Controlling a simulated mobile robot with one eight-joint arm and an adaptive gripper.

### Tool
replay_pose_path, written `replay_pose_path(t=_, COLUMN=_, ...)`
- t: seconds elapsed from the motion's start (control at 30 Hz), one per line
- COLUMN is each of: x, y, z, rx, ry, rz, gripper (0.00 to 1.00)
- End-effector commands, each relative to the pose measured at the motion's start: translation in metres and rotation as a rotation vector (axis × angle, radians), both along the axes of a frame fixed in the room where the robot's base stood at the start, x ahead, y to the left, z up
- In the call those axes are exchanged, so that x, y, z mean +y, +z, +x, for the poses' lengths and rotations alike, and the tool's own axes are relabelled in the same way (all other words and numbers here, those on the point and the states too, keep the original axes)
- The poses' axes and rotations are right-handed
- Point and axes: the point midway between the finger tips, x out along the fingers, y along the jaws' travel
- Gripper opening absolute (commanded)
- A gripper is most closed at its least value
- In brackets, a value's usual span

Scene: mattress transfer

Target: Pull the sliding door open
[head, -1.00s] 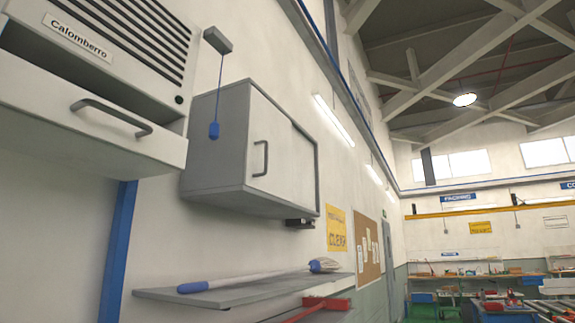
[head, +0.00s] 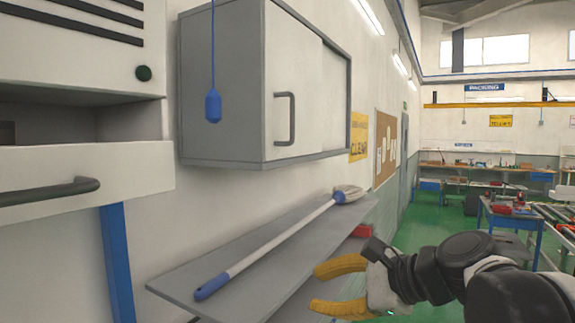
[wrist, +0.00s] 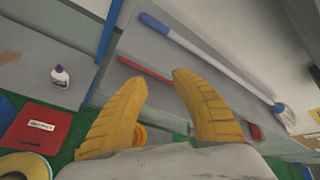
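A grey wall cabinet (head: 222,85) hangs on the wall in the head view. Its pale sliding door (head: 300,70) carries a dark vertical handle (head: 284,119) on its left part. A second panel shows to the right of the front door, set slightly behind it. My gripper (head: 325,288) has yellow fingers, spread apart with nothing between them. It is below and to the right of the cabinet, near the shelf's right side, and does not touch the handle. In the wrist view my gripper (wrist: 158,95) is open, with the cabinet out of sight.
A grey shelf (head: 190,283) below the cabinet bears a mop with a blue-ended handle (head: 265,250). A blue pull cord (head: 213,105) hangs before the cabinet's left side. A white machine with a drawer (head: 110,165) stands at left.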

Motion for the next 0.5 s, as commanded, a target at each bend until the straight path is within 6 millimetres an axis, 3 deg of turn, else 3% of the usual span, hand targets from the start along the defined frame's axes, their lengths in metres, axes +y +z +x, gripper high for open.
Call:
replay_pose_path(t=0.03, x=-0.002, y=0.052, z=0.011, rx=0.027, ry=-0.032, rz=0.092, gripper=0.32)
replay_pose_path(t=0.2, x=-0.009, y=0.167, z=0.046, rx=0.127, ry=-0.122, rz=0.428, gripper=0.32)
replay_pose_path(t=0.3, x=-0.017, y=0.224, z=0.062, rx=0.179, ry=-0.154, rz=0.601, gripper=0.32)
replay_pose_path(t=0.4, x=-0.024, y=0.267, z=0.074, rx=0.223, ry=-0.170, rz=0.738, gripper=0.32)
replay_pose_path(t=0.5, x=-0.031, y=0.295, z=0.082, rx=0.254, ry=-0.178, rz=0.831, gripper=0.32)
